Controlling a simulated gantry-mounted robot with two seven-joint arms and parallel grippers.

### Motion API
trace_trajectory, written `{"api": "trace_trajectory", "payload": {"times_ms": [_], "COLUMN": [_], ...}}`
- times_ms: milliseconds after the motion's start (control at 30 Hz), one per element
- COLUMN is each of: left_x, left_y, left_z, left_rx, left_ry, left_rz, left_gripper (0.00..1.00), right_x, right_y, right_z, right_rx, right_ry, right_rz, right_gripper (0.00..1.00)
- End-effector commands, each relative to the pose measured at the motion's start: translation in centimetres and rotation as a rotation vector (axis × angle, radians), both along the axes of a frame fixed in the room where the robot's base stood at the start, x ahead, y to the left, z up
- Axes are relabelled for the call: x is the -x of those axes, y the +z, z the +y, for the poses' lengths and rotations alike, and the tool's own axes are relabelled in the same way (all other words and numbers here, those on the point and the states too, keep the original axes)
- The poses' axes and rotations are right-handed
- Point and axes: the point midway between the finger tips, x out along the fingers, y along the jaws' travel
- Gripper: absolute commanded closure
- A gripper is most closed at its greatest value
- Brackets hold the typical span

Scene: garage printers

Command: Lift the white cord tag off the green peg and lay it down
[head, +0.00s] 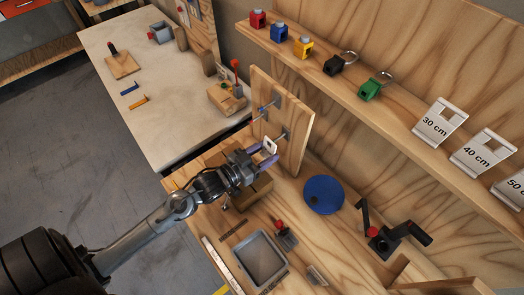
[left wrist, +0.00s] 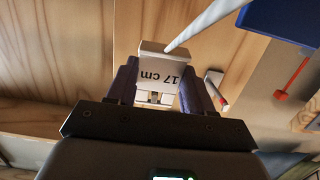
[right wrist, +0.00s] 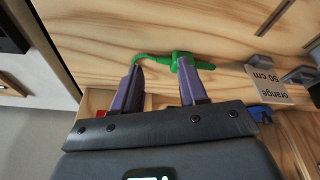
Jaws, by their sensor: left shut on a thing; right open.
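My left gripper (head: 262,156) is shut on a small white tag (head: 269,147) in front of the upright wooden board. In the left wrist view the white tag (left wrist: 163,70) reads "17 cm" upside down, between the purple fingers. A pale rod (left wrist: 208,24) runs past the tag's top edge; I cannot tell whether it still passes through the tag. No green peg is clearly visible at the tag. My right gripper (right wrist: 162,85) is open, its fingertips close to a green hooked object (right wrist: 183,62) against wood; I cannot tell whether they touch.
The upright board (head: 300,115) carries grey mounts with pegs. A blue disc (head: 323,194), a grey tray (head: 261,260) and a black-and-red clamp (head: 385,237) stand on the bench. The shelf behind holds coloured blocks and white signs. A white tag (right wrist: 267,82) reads "orange 50 cm".

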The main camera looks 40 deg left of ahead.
Motion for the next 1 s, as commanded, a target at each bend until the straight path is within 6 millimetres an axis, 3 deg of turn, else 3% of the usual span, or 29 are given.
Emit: {"api": "trace_trajectory", "payload": {"times_ms": [1000], "left_x": [0.0], "left_y": [-0.3], "left_z": [0.0], "left_rx": [0.002], "left_ry": [0.0], "left_rz": [-0.004], "left_gripper": [1.0], "right_x": [0.0], "right_y": [1.0], "right_z": [0.2], "right_rx": [-0.011], "right_ry": [-0.007], "right_rz": [0.0], "right_gripper": [0.57]}}
